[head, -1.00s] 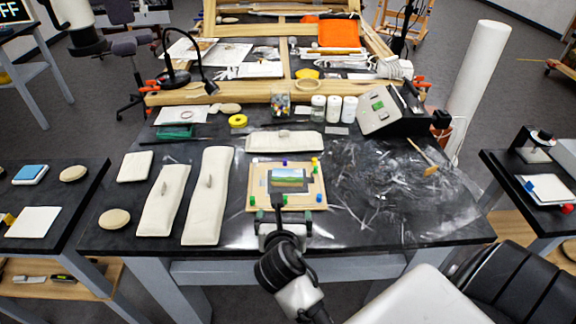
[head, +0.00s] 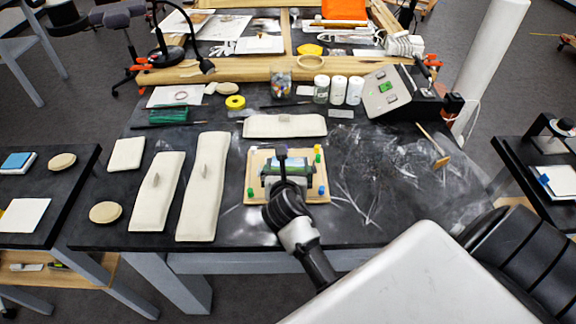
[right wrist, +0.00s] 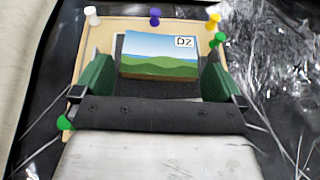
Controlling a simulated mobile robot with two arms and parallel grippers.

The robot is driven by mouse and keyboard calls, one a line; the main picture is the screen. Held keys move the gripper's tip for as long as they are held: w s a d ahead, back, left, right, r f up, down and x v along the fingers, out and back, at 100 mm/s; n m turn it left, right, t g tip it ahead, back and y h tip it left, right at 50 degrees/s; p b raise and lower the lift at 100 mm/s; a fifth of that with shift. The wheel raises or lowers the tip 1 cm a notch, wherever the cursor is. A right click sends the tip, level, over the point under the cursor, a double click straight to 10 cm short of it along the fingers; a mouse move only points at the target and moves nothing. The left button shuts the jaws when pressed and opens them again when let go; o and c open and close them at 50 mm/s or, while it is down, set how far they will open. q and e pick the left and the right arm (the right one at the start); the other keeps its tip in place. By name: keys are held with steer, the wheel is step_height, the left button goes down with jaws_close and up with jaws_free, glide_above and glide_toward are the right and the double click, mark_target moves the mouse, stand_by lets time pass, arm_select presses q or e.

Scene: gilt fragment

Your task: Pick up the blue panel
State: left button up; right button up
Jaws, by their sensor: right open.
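A small picture panel (right wrist: 160,55) with blue sky, green hills and a "D2" label lies on a dark pad within a pale wooden board (right wrist: 190,30). In the head view the board (head: 256,193) is at the table's front middle, and my arm hides much of the panel. My right gripper (right wrist: 158,65) is open. Its green fingers stand left and right of the panel, with gaps, and nothing is held. In the head view the right gripper (head: 286,169) is over the board. My left gripper is not in view.
Colored pins, including a purple pin (right wrist: 155,17), stand around the board. A long cream cushion (head: 285,126) lies behind it, with more cushions to its left. Crumpled clear film (head: 375,175) lies right. A blue square (head: 17,162) sits on the left side table.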

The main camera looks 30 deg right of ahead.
mark_target(288, 167)
steer(key=x, duration=0.3)
steer(key=shift+d+f, duration=0.1)
steer(key=shift+f, duration=0.05)
